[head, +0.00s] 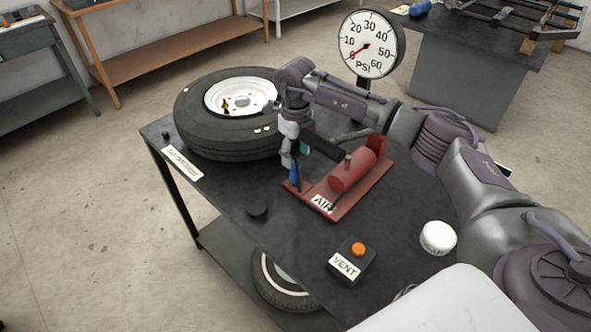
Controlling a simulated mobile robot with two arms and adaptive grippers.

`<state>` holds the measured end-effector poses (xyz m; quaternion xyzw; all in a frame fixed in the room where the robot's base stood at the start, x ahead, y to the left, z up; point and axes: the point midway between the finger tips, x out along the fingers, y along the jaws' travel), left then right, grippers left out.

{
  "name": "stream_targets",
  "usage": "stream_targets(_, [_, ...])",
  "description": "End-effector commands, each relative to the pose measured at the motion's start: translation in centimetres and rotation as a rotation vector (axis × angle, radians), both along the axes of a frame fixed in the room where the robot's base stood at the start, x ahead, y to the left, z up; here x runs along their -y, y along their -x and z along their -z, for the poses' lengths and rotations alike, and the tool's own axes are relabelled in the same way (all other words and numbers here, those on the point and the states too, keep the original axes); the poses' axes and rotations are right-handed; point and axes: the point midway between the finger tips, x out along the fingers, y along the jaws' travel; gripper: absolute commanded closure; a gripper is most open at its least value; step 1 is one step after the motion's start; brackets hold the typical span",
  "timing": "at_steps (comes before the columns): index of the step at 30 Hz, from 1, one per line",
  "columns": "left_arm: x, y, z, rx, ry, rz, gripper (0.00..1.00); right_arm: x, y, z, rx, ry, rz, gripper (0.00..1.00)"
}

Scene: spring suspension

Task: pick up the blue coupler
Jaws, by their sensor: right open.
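The small blue coupler (294,175) stands out at the left end of the red air unit (352,170), which carries an "AIR" label. My right gripper (287,160) points down just above the coupler, its fingers beside the coupler's top. It is open. The fingers and the coupler overlap in this view, so I cannot tell whether they touch. The coupler's upper end is partly hidden. My left gripper is not in view.
A tyre on a white rim (230,135) lies on the dark table (225,185), left of my right gripper. A PSI gauge (370,45) stands behind. The table's front-left area is mostly clear.

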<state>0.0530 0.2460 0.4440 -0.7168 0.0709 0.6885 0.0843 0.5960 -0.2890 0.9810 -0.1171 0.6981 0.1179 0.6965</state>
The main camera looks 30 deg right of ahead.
Motion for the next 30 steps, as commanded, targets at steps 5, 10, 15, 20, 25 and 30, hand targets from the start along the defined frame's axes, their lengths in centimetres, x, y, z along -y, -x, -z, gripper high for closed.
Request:
stream_targets(5, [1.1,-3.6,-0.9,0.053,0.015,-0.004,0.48,-0.1,0.1,1.1,-0.001,-0.001,-0.001,0.42])
stream_targets(10, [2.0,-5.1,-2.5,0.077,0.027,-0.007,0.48,-0.1,0.3,3.6,-0.004,0.0,-0.002,0.42])
stream_targets(15, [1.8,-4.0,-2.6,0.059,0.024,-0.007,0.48,0.0,0.2,5.5,-0.001,-0.002,0.0,0.42])
stream_targets(20, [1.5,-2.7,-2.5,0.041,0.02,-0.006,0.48,0.0,0.1,5.7,0.001,-0.001,-0.001,0.42])
stream_targets(25, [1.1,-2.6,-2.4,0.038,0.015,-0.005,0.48,0.0,0.1,5.7,0.001,-0.001,-0.001,0.55])
stream_targets(30, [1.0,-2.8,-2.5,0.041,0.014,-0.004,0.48,0.0,0.1,5.7,0.001,-0.001,0.0,0.83])
